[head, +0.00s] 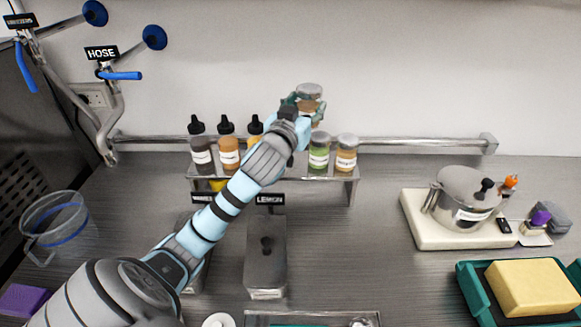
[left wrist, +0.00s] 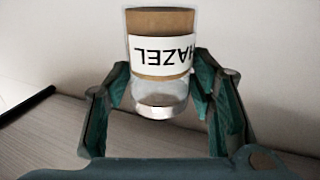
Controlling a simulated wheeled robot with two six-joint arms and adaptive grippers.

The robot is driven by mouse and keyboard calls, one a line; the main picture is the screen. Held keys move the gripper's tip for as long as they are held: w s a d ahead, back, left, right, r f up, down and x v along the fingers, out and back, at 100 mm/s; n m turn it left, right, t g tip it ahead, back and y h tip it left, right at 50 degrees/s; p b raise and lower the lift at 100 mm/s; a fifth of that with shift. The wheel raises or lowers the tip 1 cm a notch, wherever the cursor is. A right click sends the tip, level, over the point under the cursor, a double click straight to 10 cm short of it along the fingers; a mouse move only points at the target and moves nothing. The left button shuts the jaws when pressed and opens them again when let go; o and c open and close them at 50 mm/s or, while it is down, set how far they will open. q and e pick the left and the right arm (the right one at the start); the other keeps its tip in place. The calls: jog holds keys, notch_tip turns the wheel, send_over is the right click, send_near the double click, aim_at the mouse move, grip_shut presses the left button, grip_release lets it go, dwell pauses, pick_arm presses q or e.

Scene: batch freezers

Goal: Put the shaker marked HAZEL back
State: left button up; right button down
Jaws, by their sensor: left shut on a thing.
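The HAZEL shaker (head: 309,92) is a clear jar with brown contents, a white label and a grey lid. My left gripper (head: 302,106) is shut on it and holds it raised above the back of the metal rack (head: 338,179). In the left wrist view the shaker (left wrist: 160,50) sits between the two green fingers (left wrist: 163,95), its label HAZEL upside down in that picture. On the rack's right part stand a green shaker (head: 319,152) and a tan shaker (head: 346,155). My arm hides the middle of the rack. My right gripper is not in view.
Black-capped bottles (head: 228,150) stand on the rack's left part. A wall rail (head: 420,143) runs behind it. Lidded containers (head: 265,262) stand in front, one labelled LEMON. A pot (head: 465,195) stands on a white board at right, near a yellow sponge (head: 532,286) in a green tray.

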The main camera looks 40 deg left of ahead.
pick_arm(q)
jog(key=a+r+n+y, duration=0.1)
jog(key=a+r, duration=0.1)
jog(key=a+r+n+g+y, duration=0.1)
jog(key=a+r+y, duration=0.1)
jog(key=shift+s+a+g, duration=0.1)
jog(key=shift+a+g, duration=0.1)
jog(key=shift+g, duration=0.1)
jog(key=shift+n+y, duration=0.3)
jog(key=f+b, duration=0.1)
jog(key=f, duration=0.5)
jog(key=f+b, duration=0.1)
jog(key=f, duration=0.6)
jog(key=f+b, duration=0.1)
jog(key=f, duration=0.5)
jog(key=shift+s+a+f+b, duration=0.1)
jog(key=shift+a+f+b, duration=0.15)
jog(key=shift+a+b, duration=0.1)
jog(key=o, duration=1.2)
jog(key=shift+r, duration=0.1)
jog(key=p+v, duration=0.1)
jog(key=v, duration=0.6)
jog(key=shift+s+d+p, duration=0.15)
jog(key=shift+s+p, duration=0.1)
jog(key=shift+p, duration=0.1)
jog(key=shift+w+r, duration=0.1)
